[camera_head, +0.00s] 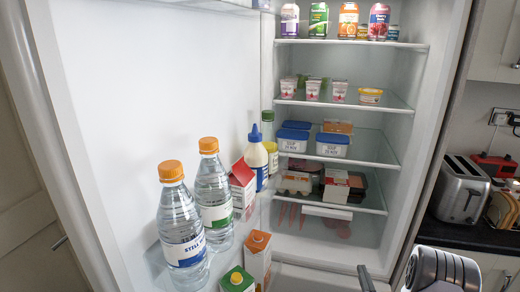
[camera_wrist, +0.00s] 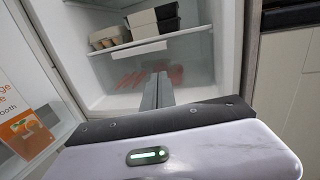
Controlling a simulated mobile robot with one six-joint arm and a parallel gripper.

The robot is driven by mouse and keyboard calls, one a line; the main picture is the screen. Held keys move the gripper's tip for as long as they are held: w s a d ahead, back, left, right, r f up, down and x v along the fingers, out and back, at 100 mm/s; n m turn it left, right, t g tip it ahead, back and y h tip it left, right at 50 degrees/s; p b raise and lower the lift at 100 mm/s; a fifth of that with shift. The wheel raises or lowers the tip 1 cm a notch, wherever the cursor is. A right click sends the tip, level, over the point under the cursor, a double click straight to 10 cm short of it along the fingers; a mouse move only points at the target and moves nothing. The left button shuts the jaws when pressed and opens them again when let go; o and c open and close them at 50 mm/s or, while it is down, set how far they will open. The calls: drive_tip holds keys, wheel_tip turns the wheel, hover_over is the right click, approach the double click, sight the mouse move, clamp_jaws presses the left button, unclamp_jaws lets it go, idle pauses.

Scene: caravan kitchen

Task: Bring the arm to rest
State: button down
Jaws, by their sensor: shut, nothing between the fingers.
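My gripper (camera_wrist: 157,88) shows in the wrist view with its two fingers together, shut and empty. It points toward the lower part of the open fridge. In the head view a dark finger of my gripper (camera_head: 366,278) shows at the bottom edge, in front of the fridge's lower right side. Part of my arm (camera_head: 440,270) is at the bottom right of the head view; the rest of it is out of the picture.
The fridge (camera_head: 345,65) stands open, with its door (camera_head: 130,80) at the left. Door shelves hold water bottles (camera_head: 182,225) and cartons (camera_head: 257,255). A toaster (camera_head: 462,188) stands on the dark counter (camera_head: 470,233) at right. An egg carton (camera_wrist: 108,37) is on a fridge shelf.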

drive_tip(key=s+a+r+n+g+y, duration=0.2)
drive_tip(key=a+r+n+g+y, duration=0.2)
drive_tip(key=a+r+n+y, duration=0.6)
drive_tip(key=s+a+r+n+g+y, duration=0.2)
drive_tip(key=a+r+n+g+y, duration=0.25)
drive_tip(key=a+r, duration=0.95)
drive_tip(key=s+a+r+n+g+h, duration=0.1)
drive_tip(key=s+a+n+g, duration=0.75)
drive_tip(key=s, duration=0.65)
drive_tip(key=s+d+n+t+h, duration=0.1)
drive_tip(key=s+d+n+h, duration=0.2)
drive_tip(key=s+n+h, duration=0.55)
drive_tip(key=s+d+t+h, duration=0.2)
drive_tip(key=s+d+t, duration=0.1)
drive_tip(key=d, duration=0.3)
drive_tip(key=shift+s+d+r+n, duration=0.35)
drive_tip(key=shift+s+r, duration=0.05)
drive_tip(key=shift+s, duration=0.45)
